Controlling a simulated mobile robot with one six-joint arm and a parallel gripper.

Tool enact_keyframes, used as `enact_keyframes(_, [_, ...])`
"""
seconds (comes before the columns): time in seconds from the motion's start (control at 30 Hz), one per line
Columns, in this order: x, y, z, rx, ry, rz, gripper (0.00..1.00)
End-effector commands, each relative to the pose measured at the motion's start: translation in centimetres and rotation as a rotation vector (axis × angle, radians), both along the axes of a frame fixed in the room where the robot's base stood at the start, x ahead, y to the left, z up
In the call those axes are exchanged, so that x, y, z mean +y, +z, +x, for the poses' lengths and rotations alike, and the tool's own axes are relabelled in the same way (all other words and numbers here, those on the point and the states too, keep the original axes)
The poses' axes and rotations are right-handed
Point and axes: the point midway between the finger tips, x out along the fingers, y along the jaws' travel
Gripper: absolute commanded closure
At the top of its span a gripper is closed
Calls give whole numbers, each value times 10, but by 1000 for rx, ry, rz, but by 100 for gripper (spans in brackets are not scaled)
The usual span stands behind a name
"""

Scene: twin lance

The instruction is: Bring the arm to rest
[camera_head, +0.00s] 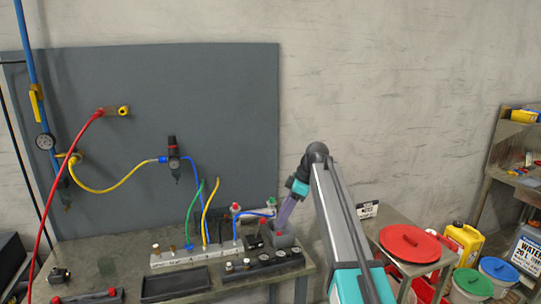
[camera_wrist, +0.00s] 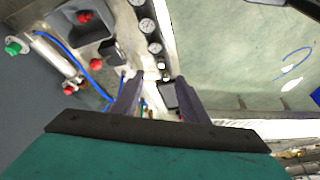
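My arm reaches up and bends down over the right end of the workbench (camera_head: 125,247). My gripper (camera_head: 281,226) points down there, close to a grey block (camera_head: 283,241). In the wrist view the two dark fingers of my gripper (camera_wrist: 157,80) stand apart with a gap between them. I see nothing held between them. A small black box (camera_wrist: 169,95) shows in the background through the gap. Whether the fingertips touch anything is not clear.
A pale manifold (camera_head: 195,257) with green, yellow and blue hoses stands left of my gripper. A gauge block (camera_head: 262,264) lies in front. A grey panel (camera_head: 230,100) rises behind, with a red hose (camera_head: 75,150). A side table (camera_head: 385,226) carries a red lid (camera_head: 410,243).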

Motion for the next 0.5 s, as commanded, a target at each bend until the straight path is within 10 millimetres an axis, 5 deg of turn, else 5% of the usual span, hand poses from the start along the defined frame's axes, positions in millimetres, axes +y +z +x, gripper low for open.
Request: enact_keyframes(0.5, [-36, -162, -63, 160, -472, -140, 60])
